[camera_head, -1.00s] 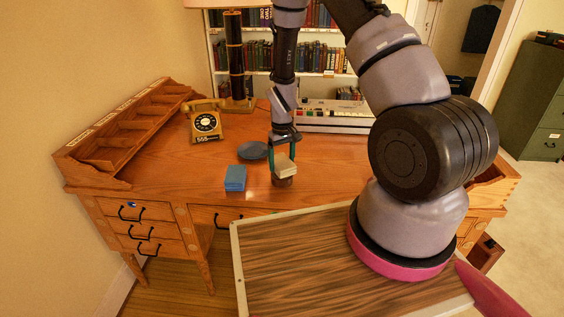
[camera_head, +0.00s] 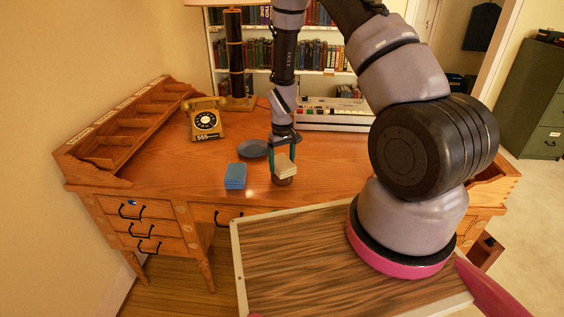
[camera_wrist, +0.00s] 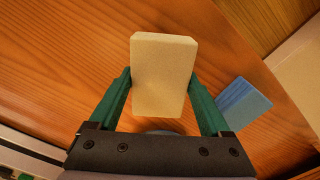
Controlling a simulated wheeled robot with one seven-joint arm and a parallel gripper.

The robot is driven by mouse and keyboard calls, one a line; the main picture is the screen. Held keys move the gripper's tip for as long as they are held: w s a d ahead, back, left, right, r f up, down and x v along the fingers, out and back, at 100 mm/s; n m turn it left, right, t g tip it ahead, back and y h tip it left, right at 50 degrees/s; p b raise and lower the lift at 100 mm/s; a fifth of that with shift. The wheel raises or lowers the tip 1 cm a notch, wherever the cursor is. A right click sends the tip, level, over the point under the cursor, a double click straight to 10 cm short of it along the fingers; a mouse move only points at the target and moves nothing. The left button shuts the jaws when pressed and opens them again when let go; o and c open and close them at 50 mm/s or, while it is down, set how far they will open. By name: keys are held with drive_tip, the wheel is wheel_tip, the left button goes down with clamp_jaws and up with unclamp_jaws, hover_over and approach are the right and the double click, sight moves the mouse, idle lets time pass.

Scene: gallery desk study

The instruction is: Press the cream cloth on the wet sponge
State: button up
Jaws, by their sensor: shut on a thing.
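The cream cloth (camera_head: 285,166) is a flat, stiff-looking block in the head view. It also fills the upper middle of the wrist view (camera_wrist: 162,75). My gripper (camera_head: 282,160) is shut on it, with one green finger on each side. A dark brown patch (camera_head: 284,182) shows right under the cloth; I cannot tell whether it is an object or shadow. A blue block (camera_head: 236,175), seemingly the sponge, lies on the desk to the left of the cloth and apart from it. In the wrist view the blue block (camera_wrist: 243,102) is at the right.
A dark round dish (camera_head: 252,148) is behind and left of my gripper on the desk (camera_head: 185,165). A yellow telephone (camera_head: 206,121), a lamp (camera_head: 236,60) and a keyboard-like machine (camera_head: 335,115) stand at the back. The desk left of the blue block is clear.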

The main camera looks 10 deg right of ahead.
idle(0.5)
drive_tip(key=shift+r, duration=3.5)
